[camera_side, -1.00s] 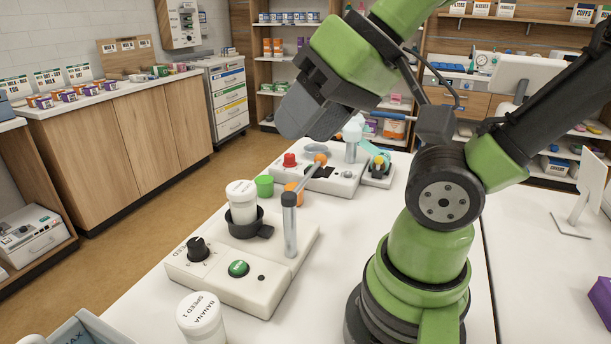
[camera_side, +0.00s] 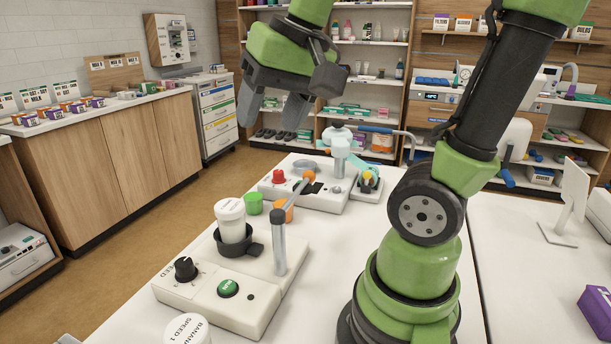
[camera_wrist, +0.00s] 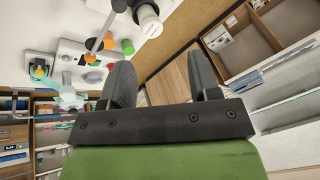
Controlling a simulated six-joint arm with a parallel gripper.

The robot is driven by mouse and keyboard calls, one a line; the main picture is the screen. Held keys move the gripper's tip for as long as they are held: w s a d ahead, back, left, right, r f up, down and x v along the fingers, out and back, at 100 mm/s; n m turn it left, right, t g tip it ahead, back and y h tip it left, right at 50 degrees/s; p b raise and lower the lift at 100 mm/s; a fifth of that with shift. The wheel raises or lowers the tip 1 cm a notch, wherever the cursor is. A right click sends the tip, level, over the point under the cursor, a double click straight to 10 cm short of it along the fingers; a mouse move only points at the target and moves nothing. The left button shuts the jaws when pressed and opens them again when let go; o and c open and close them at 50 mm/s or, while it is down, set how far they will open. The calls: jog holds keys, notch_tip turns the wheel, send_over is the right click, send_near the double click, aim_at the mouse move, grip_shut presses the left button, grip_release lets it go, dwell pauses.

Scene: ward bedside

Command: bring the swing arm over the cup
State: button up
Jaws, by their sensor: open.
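The white lidded cup (camera_side: 231,222) stands upright in a black ring holder on a white machine base (camera_side: 240,308); its top also shows in the wrist view (camera_wrist: 148,22). The swing arm's metal post (camera_side: 279,245) rises beside the cup. Its rod (camera_side: 296,196) points away to the back right, apart from the cup, and an orange ball (camera_side: 309,175) shows at its far end. My gripper (camera_side: 273,112) is open and empty, above and behind the machine in the side view. Both fingers show apart in the wrist view (camera_wrist: 163,75).
The base carries a black dial (camera_side: 186,269) and a green button (camera_side: 228,288). Behind it stand a green cup (camera_side: 253,204), an orange cup (camera_side: 283,208) and a second white device (camera_side: 330,202) with a red knob. Another white container (camera_side: 187,330) stands at the front.

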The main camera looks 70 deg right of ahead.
jog(key=w+d+f+m+g, duration=0.3)
jog(key=w+d+m+g, duration=0.15)
jog(key=d, duration=0.55)
jog(key=m+g, duration=0.2)
jog(key=m, duration=0.3)
send_near(308, 172)
jog(key=f, duration=0.3)
jog(key=s+f, duration=0.1)
jog(key=f, duration=0.6)
jog(key=shift+s+d, duration=0.15)
jog(key=shift+s, duration=0.1)
jog(key=shift+c, duration=0.4)
grip_shut()
